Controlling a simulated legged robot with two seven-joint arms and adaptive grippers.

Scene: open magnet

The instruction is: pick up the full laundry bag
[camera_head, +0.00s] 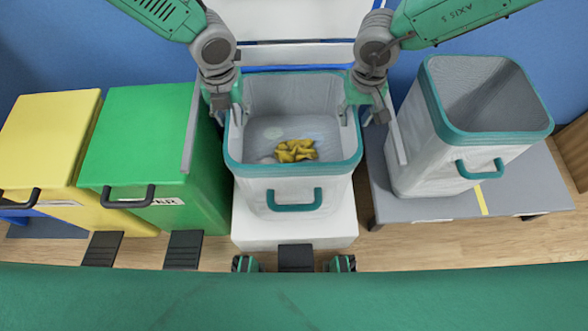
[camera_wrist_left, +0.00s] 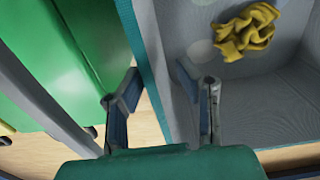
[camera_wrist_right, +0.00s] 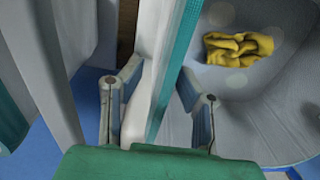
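The laundry bag (camera_head: 255,192) in the middle is light grey with a teal rim and front handle, and stands upright on a white base. A crumpled yellow cloth (camera_head: 296,150) lies on its bottom. My left gripper (camera_head: 232,113) is open at the bag's left side wall. In the left wrist view that wall (camera_wrist_left: 150,50) passes between the spread fingers. My right gripper (camera_head: 357,112) is open at the right side wall. In the right wrist view its fingers stand on either side of that wall (camera_wrist_right: 178,70), with gaps visible.
A second similar bag (camera_head: 432,150), seemingly empty, stands on a grey platform (camera_head: 530,195) at the right. A green bin (camera_head: 135,130) and a yellow bin (camera_head: 45,140) stand close on the left. The wooden floor in front is mostly clear.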

